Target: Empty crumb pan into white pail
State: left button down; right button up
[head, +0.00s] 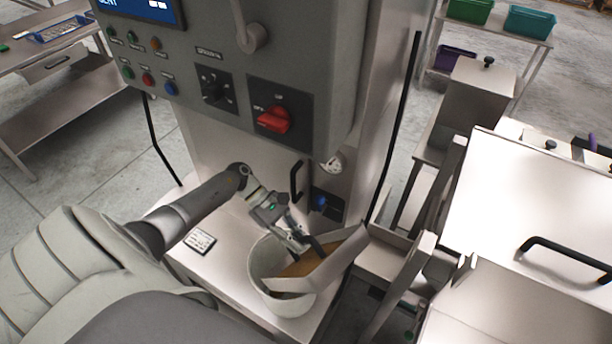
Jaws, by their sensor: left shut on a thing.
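The crumb pan (332,267) is a light metal tray, tilted over the mouth of the white pail (262,262). Brown crumbs (300,265) show on its inner face, at the low side by the pail. My left gripper (300,236) is shut on the pan's dark handle, at the pan's upper left edge. The pail stands upright on the metal ledge at the foot of the machine. The pan hides much of the pail's inside, so I cannot tell how much lies in it. My right gripper is not in view.
The machine's control panel (215,60), with a red rotary switch (273,119), overhangs the ledge. A small label card (200,241) lies left of the pail. A steel cabinet with a black handle (565,258) stands close on the right. Open floor shows at the left.

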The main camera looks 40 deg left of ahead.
pick_arm(q)
jog(key=a+h+b, duration=0.7)
jog(key=a+b, duration=0.2)
jog(key=b, duration=1.3)
jog(key=shift+a, duration=0.4)
jog(key=shift+r, duration=0.15)
